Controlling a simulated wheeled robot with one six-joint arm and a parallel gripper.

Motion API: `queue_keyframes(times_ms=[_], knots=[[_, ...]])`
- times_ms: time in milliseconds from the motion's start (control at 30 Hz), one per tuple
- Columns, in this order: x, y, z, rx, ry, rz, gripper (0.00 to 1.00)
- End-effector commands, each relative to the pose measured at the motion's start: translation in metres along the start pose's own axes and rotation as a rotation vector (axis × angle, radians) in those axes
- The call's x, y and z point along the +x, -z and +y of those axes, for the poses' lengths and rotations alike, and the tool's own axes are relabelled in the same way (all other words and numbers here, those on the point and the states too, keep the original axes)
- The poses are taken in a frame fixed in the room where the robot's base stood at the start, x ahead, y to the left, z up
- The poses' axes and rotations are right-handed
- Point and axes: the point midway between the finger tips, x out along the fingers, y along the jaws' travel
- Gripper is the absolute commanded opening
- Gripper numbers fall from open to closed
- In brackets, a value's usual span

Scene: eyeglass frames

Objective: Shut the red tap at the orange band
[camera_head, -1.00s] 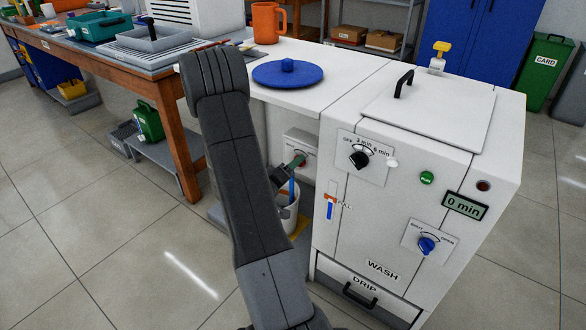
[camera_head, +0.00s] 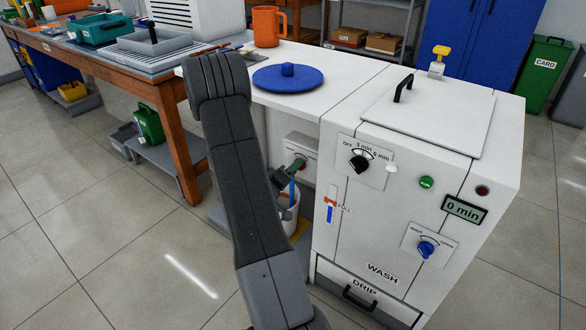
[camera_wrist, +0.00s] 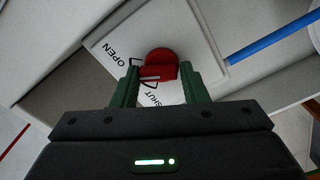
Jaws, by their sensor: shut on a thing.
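The red tap (camera_wrist: 160,62) sits on a white plate (camera_wrist: 118,52) marked OPEN and SHUT in the wrist view. My gripper (camera_wrist: 158,76) has its green fingers on both sides of the tap handle and is shut on it. The head view shows my gripper (camera_head: 297,165) at the small panel below the counter, with the tap mostly hidden. The orange band (camera_head: 331,203) is on the upright gauge on the white washer's front. A blue column stands just below or at the band; I cannot tell exactly.
A white bucket (camera_head: 292,222) stands below the tap panel, partly behind my arm. The white washer (camera_head: 400,190) is close on the right, with its lid shut. A blue disc lid (camera_head: 288,78) lies on the counter above. The wooden table (camera_head: 170,100) is at left.

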Motion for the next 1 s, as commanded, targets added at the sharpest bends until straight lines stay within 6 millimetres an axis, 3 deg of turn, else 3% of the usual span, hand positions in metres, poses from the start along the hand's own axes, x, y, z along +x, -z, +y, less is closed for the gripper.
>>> queue_keyframes(times_ms=[700, 1000], knots=[[0.0005, 0.0055, 0.0048, -0.556, -0.007, -0.001, 0.17], [0.0008, 0.0060, 0.0027, -0.711, -0.010, 0.001, 0.17]])
